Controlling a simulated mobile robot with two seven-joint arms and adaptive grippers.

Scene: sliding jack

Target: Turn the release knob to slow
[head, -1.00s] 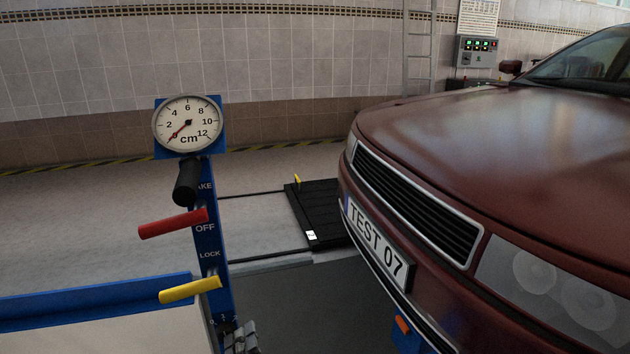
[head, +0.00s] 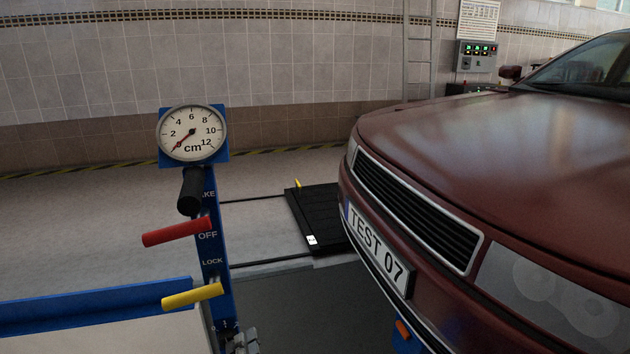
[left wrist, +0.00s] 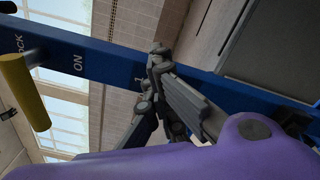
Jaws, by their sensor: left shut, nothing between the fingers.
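A blue post (head: 226,291) carries a black handle (head: 190,192), a red lever (head: 177,231) and a yellow lever (head: 192,295). Labels reading OFF and LOCK show beside the levers; one higher up is partly hidden. I cannot make out a release knob or the word slow. My left gripper (head: 240,342) is at the bottom edge of the head view, by the lower post. In the left wrist view the shut, empty fingers (left wrist: 157,62) lie in front of the blue post (left wrist: 103,62), with the label ON and the yellow lever (left wrist: 24,92) to the left. Contact cannot be told.
A round cm gauge (head: 192,133) tops the post, its needle near the low end. A dark red car (head: 470,130) with plate TEST 07 fills the right side. A blue rail (head: 95,307) runs left. A black plate (head: 318,214) lies on the floor between.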

